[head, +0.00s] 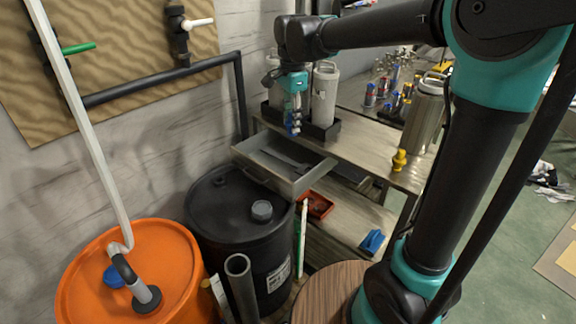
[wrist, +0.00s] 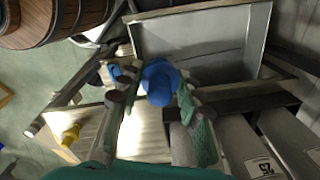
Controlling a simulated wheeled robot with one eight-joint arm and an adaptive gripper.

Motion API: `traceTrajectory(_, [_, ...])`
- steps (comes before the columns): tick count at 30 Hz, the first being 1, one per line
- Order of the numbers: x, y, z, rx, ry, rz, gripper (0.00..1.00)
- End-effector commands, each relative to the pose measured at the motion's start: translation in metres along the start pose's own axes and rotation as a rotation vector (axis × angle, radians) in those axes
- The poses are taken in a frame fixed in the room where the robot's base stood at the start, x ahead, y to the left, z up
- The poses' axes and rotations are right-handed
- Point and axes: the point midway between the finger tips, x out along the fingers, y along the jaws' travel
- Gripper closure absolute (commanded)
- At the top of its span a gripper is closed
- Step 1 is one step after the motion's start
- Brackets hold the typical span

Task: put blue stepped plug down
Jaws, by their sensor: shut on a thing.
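My gripper (head: 293,112) is shut on the blue stepped plug (head: 293,128), which hangs below the fingers. In the wrist view the plug (wrist: 160,82) sits between the green-padded fingers of my gripper (wrist: 157,98), its rounded blue end facing away from the camera. In the head view the plug appears above the open grey drawer (head: 312,178) near the bench edge, apart from any surface that I can make out. Its gripped part is hidden by the fingers.
A yellow plug (head: 399,160) stands on the bench (head: 365,150). Grey canisters (head: 325,95) stand behind my gripper. A red tray (head: 318,205) and a blue piece (head: 373,241) lie on the lower shelf. Black (head: 230,225) and orange (head: 175,275) drums stand left of the bench.

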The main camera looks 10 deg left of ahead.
Motion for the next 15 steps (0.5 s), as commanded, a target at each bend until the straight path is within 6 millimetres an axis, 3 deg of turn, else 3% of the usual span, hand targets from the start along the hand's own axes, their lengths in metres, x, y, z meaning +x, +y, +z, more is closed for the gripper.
traceTrajectory(15, [0.119, 0.000, 0.000, 0.000, 0.000, 0.000, 0.85])
